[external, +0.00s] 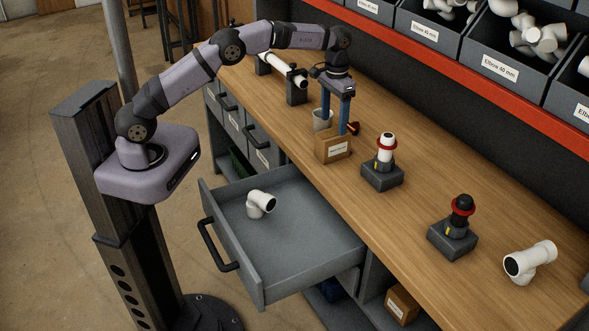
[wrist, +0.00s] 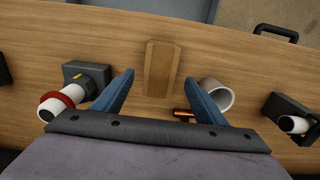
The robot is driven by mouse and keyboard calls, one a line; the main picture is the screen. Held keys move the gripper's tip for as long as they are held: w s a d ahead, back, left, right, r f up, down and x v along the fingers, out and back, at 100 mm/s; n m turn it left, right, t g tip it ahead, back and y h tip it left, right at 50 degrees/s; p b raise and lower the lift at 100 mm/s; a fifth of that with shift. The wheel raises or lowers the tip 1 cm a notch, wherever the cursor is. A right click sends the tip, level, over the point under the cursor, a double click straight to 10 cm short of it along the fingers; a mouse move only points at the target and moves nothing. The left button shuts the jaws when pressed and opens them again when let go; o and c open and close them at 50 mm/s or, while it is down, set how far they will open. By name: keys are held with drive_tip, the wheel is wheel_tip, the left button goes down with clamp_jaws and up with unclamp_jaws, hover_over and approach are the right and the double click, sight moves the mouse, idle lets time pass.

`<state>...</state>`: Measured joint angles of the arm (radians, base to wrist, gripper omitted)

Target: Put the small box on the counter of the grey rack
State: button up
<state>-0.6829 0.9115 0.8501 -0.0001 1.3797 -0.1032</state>
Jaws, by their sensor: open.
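The small brown box (external: 331,148) with a white label stands upright on the wooden counter (external: 400,215) of the grey rack, near its front edge and above the open drawer. My gripper (external: 334,121) is open, pointing down at the top of the box. In the wrist view, its blue fingers (wrist: 159,78) are apart, one on each side of the near part of the box, with gaps to it. How far down the fingers reach beside the box cannot be told.
Grey holders with fittings (external: 382,172) stand to the right, a pipe clamp to the left. An open drawer (external: 300,240) holds a white elbow. Another brown box (external: 402,305) is on the lower shelf.

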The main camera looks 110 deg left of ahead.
drive_tip(key=shift+r, duration=1.15)
drive_tip(key=shift+d, duration=0.2)
drive_tip(key=s+d+m, duration=0.3)
drive_tip(key=d+m, duration=0.2)
drive_tip(key=d, duration=1.6)
drive_tip(key=s+d+f+m, duration=0.2)
drive_tip(key=s+d+f, duration=0.1)
drive_tip(key=s+d, duration=0.4)
drive_tip(key=s+d+f+m, duration=0.2)
drive_tip(key=s+d, duration=0.5)
drive_tip(key=s, duration=0.4)
drive_tip(key=shift+s+f, duration=0.25)
drive_tip(key=shift+f, duration=0.35)
